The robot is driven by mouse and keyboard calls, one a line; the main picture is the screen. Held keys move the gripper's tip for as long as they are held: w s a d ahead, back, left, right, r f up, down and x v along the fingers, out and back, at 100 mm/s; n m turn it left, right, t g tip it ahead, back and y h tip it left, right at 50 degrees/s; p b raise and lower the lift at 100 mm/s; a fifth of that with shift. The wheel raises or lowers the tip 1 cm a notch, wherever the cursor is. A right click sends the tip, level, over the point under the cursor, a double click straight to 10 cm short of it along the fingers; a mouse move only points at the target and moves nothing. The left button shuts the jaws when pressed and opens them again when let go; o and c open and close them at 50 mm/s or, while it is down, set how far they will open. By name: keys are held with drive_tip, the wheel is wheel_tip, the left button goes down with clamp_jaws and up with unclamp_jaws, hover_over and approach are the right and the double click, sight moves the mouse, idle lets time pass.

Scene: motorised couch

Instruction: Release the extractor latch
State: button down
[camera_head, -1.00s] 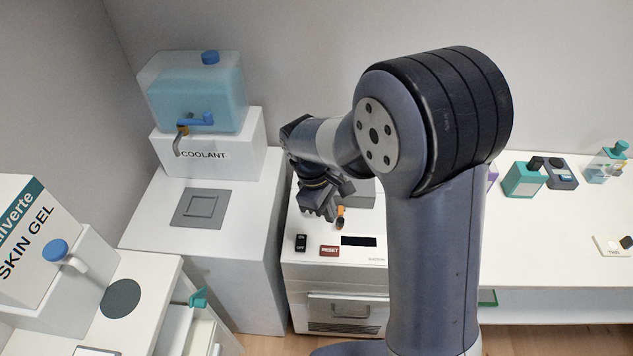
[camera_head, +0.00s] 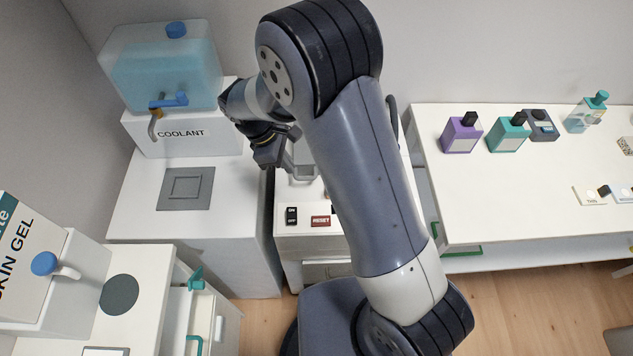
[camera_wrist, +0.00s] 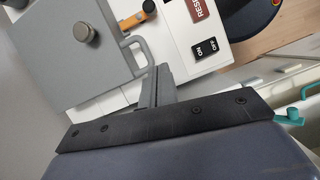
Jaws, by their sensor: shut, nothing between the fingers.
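The extractor is the white machine (camera_head: 309,244) in the middle of the head view, partly behind my arm. The wrist view shows its grey lid (camera_wrist: 60,62) with a round knob and a bent grey bar handle (camera_wrist: 142,44) at the edge. A small latch with an orange part (camera_wrist: 149,6) and a black part (camera_wrist: 128,23) sits beside the lid at the top of the wrist view. In the head view my arm hides it. My gripper (camera_wrist: 160,72) is shut and empty, its fingertips in front of the bar handle in the picture; whether they touch is unclear.
A red RESET button (camera_head: 321,221) and black ON/OFF switch (camera_head: 291,215) sit on the extractor's front panel. The coolant tank (camera_head: 168,75) stands left, the skin gel dispenser (camera_head: 28,262) front left. Several bottles stand on the right table (camera_head: 525,190).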

drive_tip(key=p+x, duration=0.1)
drive_tip(key=x, duration=0.7)
drive_tip(key=shift+s+d+f+p, duration=0.1)
drive_tip(key=shift+d+f+p, duration=0.05)
drive_tip(key=shift+f+p, duration=0.15)
drive_tip(key=d, duration=0.1)
drive_tip(key=d+p, duration=0.1)
drive_tip(key=d, duration=0.1)
drive_tip(key=shift+s+d, duration=0.1)
drive_tip(key=shift+s, duration=0.2)
drive_tip(key=shift+d+f, duration=0.1)
drive_tip(key=shift+d, duration=0.2)
